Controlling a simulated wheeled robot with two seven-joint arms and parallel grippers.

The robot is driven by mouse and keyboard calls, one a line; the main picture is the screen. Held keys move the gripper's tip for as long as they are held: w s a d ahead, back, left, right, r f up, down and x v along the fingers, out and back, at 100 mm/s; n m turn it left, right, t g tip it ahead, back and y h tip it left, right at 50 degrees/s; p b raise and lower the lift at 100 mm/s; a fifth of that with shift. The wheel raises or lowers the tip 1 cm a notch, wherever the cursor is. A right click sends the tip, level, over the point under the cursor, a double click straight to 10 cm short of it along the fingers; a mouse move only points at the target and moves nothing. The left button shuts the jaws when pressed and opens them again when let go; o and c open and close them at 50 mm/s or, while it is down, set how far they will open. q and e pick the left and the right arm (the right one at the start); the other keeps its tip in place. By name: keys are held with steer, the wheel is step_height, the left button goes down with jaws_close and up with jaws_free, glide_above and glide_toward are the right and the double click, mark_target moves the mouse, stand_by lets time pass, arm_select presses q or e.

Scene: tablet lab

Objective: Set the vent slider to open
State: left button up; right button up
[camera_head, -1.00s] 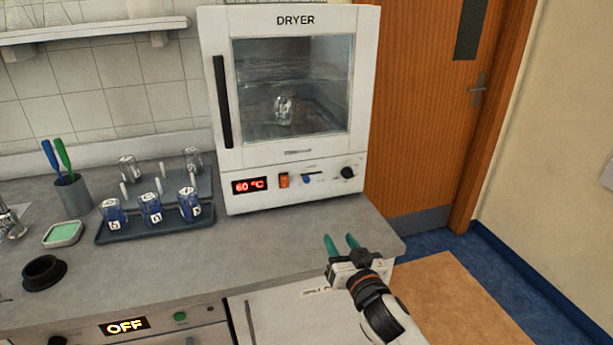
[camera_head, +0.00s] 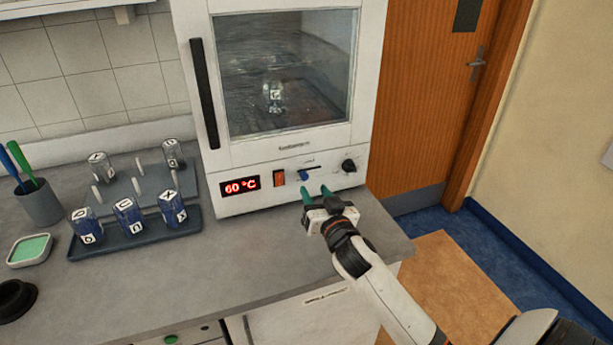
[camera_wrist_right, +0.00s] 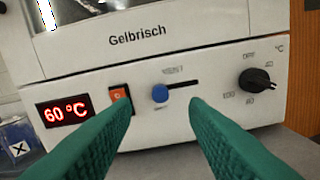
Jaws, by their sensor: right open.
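The dryer (camera_head: 235,204) is a white cabinet with a glass door. Its vent slider is a blue knob (camera_head: 304,175) at the left end of a dark horizontal slot on the lower front panel. My right gripper (camera_head: 316,192) has green fingers, open and empty, pointing at the panel just below the slider. In the right wrist view the knob appears between the fingers (camera_wrist_right: 160,118), apart from them. My left gripper is not in view.
An orange switch (camera_head: 279,178) and a red 60 °C display (camera_head: 240,186) are left of the slider; a black dial (camera_head: 349,165) is right. A tray (camera_head: 130,246) with blue-filled glasses stands on the counter at left. The counter (camera_head: 255,247) before the dryer is clear.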

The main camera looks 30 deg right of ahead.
mark_target(306, 178)
steer(key=x, duration=0.5)
steer(key=shift+w+f, duration=0.1)
steer(key=shift+w, duration=0.1)
steer(key=shift+w+d+p, duration=0.15)
steer(key=shift+w+p, duration=0.15)
steer(key=shift+w, duration=0.35)
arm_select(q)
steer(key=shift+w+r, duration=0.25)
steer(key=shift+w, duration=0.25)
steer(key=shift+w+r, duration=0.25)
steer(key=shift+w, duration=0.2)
arm_select(e)
steer(key=shift+c, duration=0.2)
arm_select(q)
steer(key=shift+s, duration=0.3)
arm_select(e)
jaws_close()
